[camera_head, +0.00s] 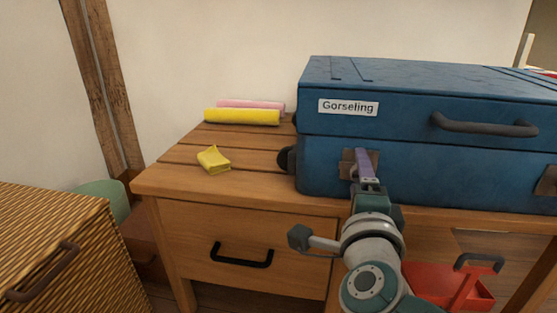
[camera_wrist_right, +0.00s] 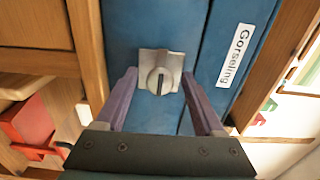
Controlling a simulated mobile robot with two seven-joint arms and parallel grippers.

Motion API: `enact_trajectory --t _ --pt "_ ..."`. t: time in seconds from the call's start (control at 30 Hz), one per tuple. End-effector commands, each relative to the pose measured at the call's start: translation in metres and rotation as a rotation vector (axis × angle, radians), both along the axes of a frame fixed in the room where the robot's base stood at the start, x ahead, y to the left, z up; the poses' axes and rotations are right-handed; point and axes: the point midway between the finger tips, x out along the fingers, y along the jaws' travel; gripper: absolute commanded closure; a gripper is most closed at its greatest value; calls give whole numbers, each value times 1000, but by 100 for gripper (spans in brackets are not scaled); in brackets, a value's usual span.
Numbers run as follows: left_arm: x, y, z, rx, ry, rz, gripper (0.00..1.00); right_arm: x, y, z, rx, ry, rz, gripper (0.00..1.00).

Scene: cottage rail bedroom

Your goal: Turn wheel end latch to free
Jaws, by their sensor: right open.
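A blue case (camera_head: 420,105) labelled "Gorseling" lies on a wooden desk, with dark wheels (camera_head: 287,160) at its left end. The wheel-end latch (camera_head: 346,166) is a metal plate on the case's front, partly hidden by my gripper in the head view. In the right wrist view the latch's round knob (camera_wrist_right: 160,80) shows a dark ridge running roughly along the case's seam. My right gripper (camera_head: 363,153) is open, its purple fingers on either side of the latch. The knob is between the fingertips; contact cannot be told. My left gripper is not in view.
A second latch (camera_head: 547,181) and a dark handle (camera_head: 484,125) are on the case's front. A yellow folded cloth (camera_head: 214,160) and yellow and pink rolls (camera_head: 241,116) lie on the desk (camera_head: 190,186). A wicker chest (camera_head: 60,240) stands at left.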

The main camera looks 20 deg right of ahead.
Motion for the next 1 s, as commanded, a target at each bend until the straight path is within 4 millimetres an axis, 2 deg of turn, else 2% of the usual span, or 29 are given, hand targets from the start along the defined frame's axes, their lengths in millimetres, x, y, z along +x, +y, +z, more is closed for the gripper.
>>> enact_trajectory --t 0.17,0.5,0.6,0.73,1.0 --pt "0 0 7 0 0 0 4 -10 6 1 0 2 1 30" --pt "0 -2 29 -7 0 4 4 -66 40 2 2 3 0 30" --pt "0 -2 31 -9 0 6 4 -77 47 1 0 2 0 30" --pt "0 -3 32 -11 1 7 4 -84 52 0 1 1 1 30" --pt "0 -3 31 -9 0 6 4 -85 52 0 0 0 0 30"
